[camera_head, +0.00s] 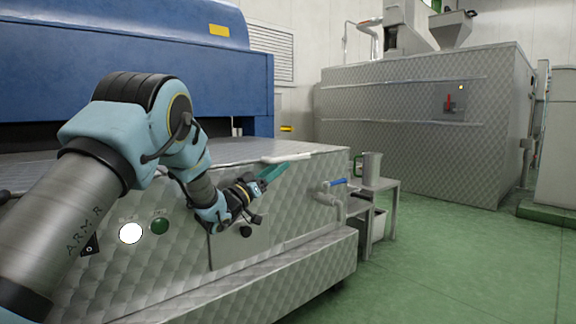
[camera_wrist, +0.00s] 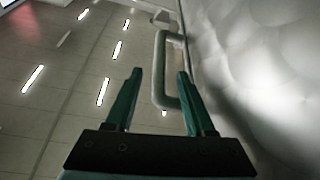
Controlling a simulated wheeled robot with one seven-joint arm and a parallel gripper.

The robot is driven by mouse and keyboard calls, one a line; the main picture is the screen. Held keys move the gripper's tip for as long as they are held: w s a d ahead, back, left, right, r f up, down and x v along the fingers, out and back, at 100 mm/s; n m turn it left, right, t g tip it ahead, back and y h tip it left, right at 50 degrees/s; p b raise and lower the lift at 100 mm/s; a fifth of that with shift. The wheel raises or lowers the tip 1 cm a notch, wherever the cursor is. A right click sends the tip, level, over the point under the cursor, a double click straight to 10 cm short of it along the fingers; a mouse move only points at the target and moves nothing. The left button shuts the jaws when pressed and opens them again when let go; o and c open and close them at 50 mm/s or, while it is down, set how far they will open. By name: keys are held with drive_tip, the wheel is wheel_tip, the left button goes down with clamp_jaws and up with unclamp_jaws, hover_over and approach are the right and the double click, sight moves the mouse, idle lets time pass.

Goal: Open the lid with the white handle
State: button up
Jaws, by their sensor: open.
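The white handle (camera_head: 288,158) is a pale bar at the front edge of the metal machine's flat top, the lid (camera_head: 235,150). The lid lies flat and looks shut. My gripper (camera_head: 272,174), with teal fingers, is just below the handle, in front of the machine's quilted metal face. In the wrist view the handle (camera_wrist: 159,66) is a U-shaped bar whose long side appears between the two open fingertips of my gripper (camera_wrist: 159,73). The gripper is empty. I cannot tell whether the fingers reach around the bar or touch it.
A blue machine (camera_head: 190,60) stands behind the lid. A blue-handled valve (camera_head: 333,184) and a metal jug (camera_head: 371,168) on a small stand are to the right. A large metal tank (camera_head: 400,120) is farther back. Green floor (camera_head: 450,260) is clear at right.

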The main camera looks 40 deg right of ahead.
sight(289, 159)
drive_tip(key=b+x, duration=0.2)
drive_tip(key=x, duration=0.4)
clamp_jaws()
idle(0.4)
idle(1.0)
